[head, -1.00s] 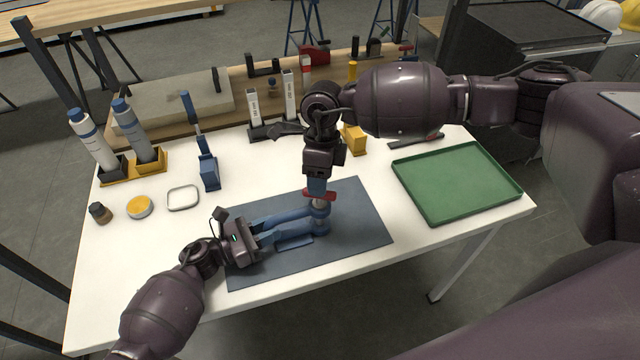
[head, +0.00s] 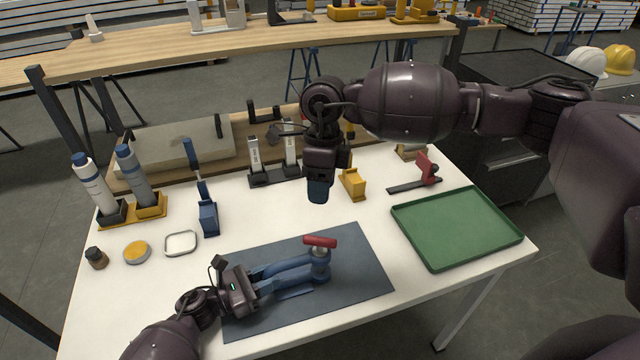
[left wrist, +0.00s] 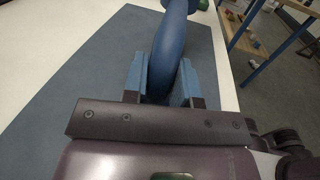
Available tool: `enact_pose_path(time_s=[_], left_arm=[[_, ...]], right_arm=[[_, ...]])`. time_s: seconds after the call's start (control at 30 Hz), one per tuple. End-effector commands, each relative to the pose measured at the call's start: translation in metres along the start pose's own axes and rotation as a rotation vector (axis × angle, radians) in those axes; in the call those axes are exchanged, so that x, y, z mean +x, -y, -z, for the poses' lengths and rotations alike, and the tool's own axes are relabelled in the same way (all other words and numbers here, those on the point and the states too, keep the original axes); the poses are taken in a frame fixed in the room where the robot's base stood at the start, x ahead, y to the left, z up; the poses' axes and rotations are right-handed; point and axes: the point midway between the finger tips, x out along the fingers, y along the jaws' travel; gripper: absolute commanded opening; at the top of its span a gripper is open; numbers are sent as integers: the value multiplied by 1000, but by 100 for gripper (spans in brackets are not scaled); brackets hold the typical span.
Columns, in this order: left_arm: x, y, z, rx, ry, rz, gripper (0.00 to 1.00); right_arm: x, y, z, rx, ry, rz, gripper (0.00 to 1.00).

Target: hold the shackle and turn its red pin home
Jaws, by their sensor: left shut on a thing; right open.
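The blue shackle (head: 290,266) lies on the dark mat (head: 352,290), its eye end to the right. Its red pin (head: 320,241) shows as a crossbar on top of the eye end. How far the pin is seated cannot be told. My left gripper (head: 259,286) is shut on the shackle's left end; in the left wrist view the shackle's blue bow (left wrist: 170,48) sits between the blue fingers. My right gripper (head: 318,192) hangs above the table, behind and apart from the pin. It points down and is empty; the gap between its fingers is hard to see.
A green tray (head: 455,228) is at the right. Two bottles in a yellow holder, a blue tool stand (head: 207,215), a yellow tin (head: 137,252) and a small dark jar stand left. A yellow block (head: 353,184) and a red-topped stand (head: 427,172) are behind.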

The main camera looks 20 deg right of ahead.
Motion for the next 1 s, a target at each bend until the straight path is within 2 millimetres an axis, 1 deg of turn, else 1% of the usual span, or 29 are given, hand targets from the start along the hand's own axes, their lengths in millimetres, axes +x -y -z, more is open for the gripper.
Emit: enact_pose_path(time_s=[0.07, 0.1, 0.17, 0.2, 0.27, 0.53, 0.67, 0.77, 1.0], left_arm=[[1, 2, 2, -5, 0, 2, 0], [1, 2, 1, -5, 0, 2, 32], [1, 1, 1, -4, 0, 2, 41], [0, 1, 1, -4, 0, 1, 48], [0, 1, 1, -3, 0, 1, 56], [0, 0, 0, 0, 0, 0, 56], [-8, 0, 0, 0, -1, -1, 56], [-22, 0, 1, 0, -1, -1, 56], [-68, 0, 1, 0, -3, -1, 56]], right_arm=[[0, 0, 0, 0, 0, 0, 48], [0, 0, 0, 0, 0, 0, 48], [1, 0, 0, 0, 0, 0, 48], [1, 0, 0, 0, 0, 0, 48], [1, 0, 0, 0, 0, 0, 48], [0, 0, 0, 0, 0, 0, 48], [0, 0, 0, 0, 0, 0, 48], [0, 0, 0, 0, 0, 0, 48], [0, 0, 0, 0, 0, 0, 48]])
